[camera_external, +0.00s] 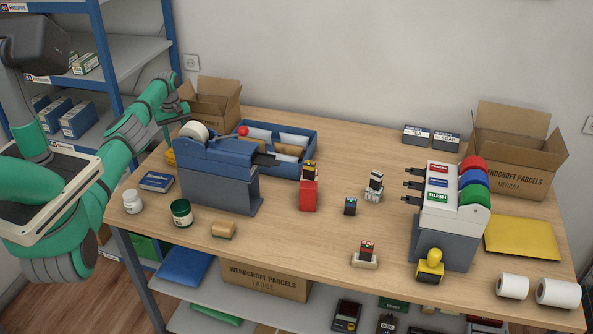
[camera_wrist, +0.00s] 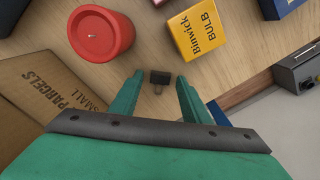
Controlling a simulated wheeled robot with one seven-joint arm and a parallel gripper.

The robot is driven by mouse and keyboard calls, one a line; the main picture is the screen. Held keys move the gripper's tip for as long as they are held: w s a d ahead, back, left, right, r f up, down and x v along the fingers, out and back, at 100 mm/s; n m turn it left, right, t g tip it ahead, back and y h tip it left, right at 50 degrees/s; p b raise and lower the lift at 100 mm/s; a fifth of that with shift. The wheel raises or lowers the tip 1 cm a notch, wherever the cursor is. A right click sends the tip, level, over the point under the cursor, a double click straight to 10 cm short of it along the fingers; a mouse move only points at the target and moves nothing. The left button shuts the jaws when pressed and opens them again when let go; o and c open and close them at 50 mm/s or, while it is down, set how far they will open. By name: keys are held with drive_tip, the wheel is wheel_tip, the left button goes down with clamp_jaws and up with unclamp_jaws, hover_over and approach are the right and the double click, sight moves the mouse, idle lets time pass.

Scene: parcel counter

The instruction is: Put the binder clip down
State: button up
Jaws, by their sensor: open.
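The binder clip (camera_wrist: 160,77) is small and black, with a wire handle toward my gripper. In the wrist view it appears to lie on the wooden counter, between the fingertips of my gripper (camera_wrist: 161,84). The green fingers are apart, with a visible gap on each side of the clip. In the external view my arm reaches to the back left of the counter, near the small cardboard box. The fingertips and the clip are not distinguishable there.
In the wrist view a red candle (camera_wrist: 100,33) and a yellow bulb box (camera_wrist: 203,33) stand beyond the clip. A small parcels carton (camera_wrist: 40,90) is at left. In the external view a blue tape dispenser (camera_external: 217,170) stands near my arm. The front middle of the counter is fairly clear.

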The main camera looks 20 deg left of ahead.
wheel_tip(320, 180, up, 12)
idle(0.4)
idle(0.3)
